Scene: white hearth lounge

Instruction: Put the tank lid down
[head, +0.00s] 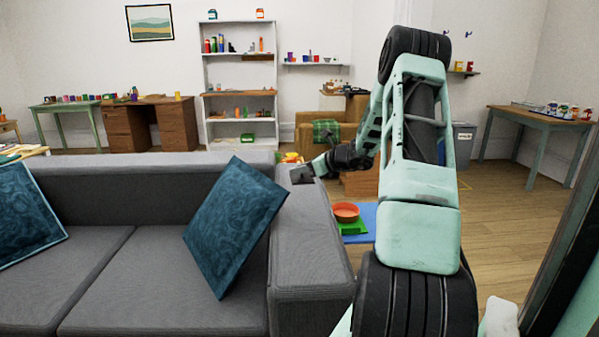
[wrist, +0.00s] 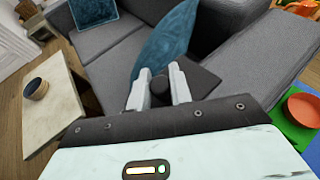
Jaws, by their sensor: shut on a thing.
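The tank lid is a dark flat panel (wrist: 207,80) with a dark round knob (wrist: 159,86). My gripper (wrist: 158,84) is shut on the knob, one pale finger on each side. In the head view, the lid (head: 302,174) is a small dark square at the sofa's far right corner, and my gripper (head: 316,169) is beside it. The lid appears to be over or near the grey sofa (head: 310,235); I cannot tell whether it touches it. The fingers and knob hide part of the lid. I cannot make out the tank.
Blue cushions (head: 232,225) lean on the sofa. A red bowl (head: 345,211) is on a green item and blue mat (head: 360,218) right of the sofa arm. A pale low table (wrist: 45,112) shows in the wrist view. Open wooden floor (head: 495,225) lies to the right.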

